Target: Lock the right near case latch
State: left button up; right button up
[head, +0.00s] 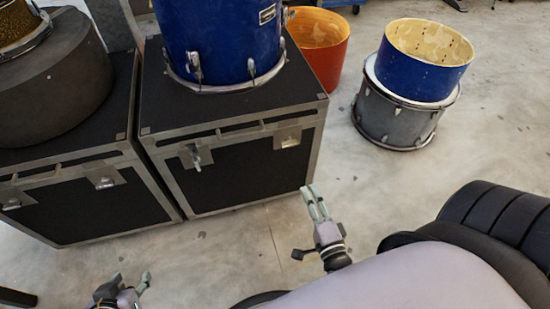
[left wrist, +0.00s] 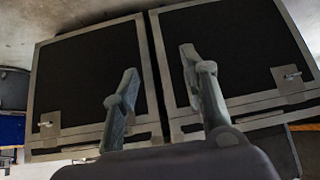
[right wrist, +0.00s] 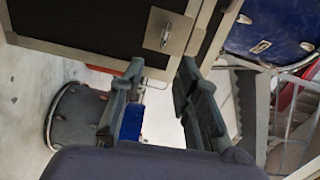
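The right case (head: 245,172) is black with metal edges. Its front has two latches. The left latch (head: 195,156) has a lever standing out from its plate. The right latch (head: 288,138) is near the corner; in the right wrist view its plate and small lever (right wrist: 165,36) show, clear of the fingers. My right gripper (head: 311,191) is open and empty, in front of and below that corner, apart from the case. My left gripper (head: 132,283) is low in front of the left case. In the left wrist view it is open and empty (left wrist: 158,68). Its fingers hide the inner latches there.
The left case (head: 80,208) stands close beside the right one, bearing a dark round drum case (head: 50,85). A blue drum (head: 220,40) stands on the right case. An orange drum (head: 318,50) and a stacked grey drum (head: 400,120) stand on the floor at right. The floor in front is clear.

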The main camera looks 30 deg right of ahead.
jog(key=b, duration=0.2)
send_near(291, 146)
jog(key=x, duration=0.2)
pick_arm(q)
jog(key=w+d+r+t+h, duration=0.1)
jog(key=w+d+r+t, duration=0.1)
jog(key=w+r+t, duration=0.2)
jog(key=w+d+r+t+h+b, duration=0.1)
jog(key=w+r+t, duration=0.3)
jog(key=r, duration=0.5)
jog(key=shift+w+d+t+h, duration=0.3)
jog(key=shift+w+d+t, duration=0.05)
jog(key=shift+d+t, duration=0.05)
pick_arm(e)
jog(key=shift+x, duration=3.75)
jog(key=shift+c, duration=0.5)
grip_shut()
